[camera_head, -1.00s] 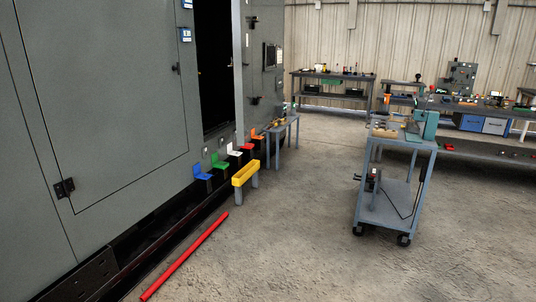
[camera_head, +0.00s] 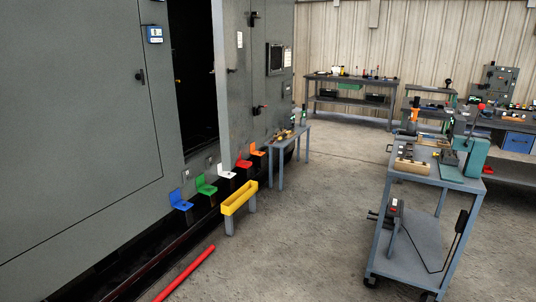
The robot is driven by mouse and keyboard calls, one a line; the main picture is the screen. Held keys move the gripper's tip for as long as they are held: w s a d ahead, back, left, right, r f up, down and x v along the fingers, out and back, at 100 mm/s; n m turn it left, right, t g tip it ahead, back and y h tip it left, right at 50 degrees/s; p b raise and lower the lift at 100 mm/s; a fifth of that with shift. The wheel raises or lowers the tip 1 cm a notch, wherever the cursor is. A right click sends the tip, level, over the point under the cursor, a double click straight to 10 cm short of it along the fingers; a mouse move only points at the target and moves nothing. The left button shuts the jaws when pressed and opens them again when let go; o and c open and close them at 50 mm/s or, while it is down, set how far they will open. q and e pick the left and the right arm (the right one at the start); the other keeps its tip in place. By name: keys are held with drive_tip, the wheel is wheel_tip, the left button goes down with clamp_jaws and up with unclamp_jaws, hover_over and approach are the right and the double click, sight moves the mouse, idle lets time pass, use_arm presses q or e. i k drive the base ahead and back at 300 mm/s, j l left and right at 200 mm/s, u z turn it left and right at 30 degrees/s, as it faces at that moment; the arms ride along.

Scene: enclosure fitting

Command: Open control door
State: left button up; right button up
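A large grey enclosure (camera_head: 70,130) fills the left side. Its near door panel is flush and has a small dark handle (camera_head: 140,76). Right of it is a dark upright opening (camera_head: 195,90), with a grey door panel (camera_head: 234,90) at its far edge. Further along, the enclosure front carries a dark screen (camera_head: 275,58) and dark handles (camera_head: 258,109). No label tells me which panel is the control door. Neither of my grippers is in view.
Coloured brackets (camera_head: 205,186) line the enclosure base by a yellow trough (camera_head: 239,198). A red bar (camera_head: 186,274) lies on the floor. A small table (camera_head: 294,134) stands beyond. A loaded cart (camera_head: 425,180) stands right; the floor between is clear.

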sight(232, 19)
drive_tip(key=i+j+u, duration=0.1)
drive_tip(key=i, duration=0.65)
drive_tip(key=i+j+u, duration=0.1)
drive_tip(key=i+j, duration=0.15)
drive_tip(key=i, duration=0.5)
drive_tip(key=i+j+u, duration=0.1)
drive_tip(key=i, duration=0.7)
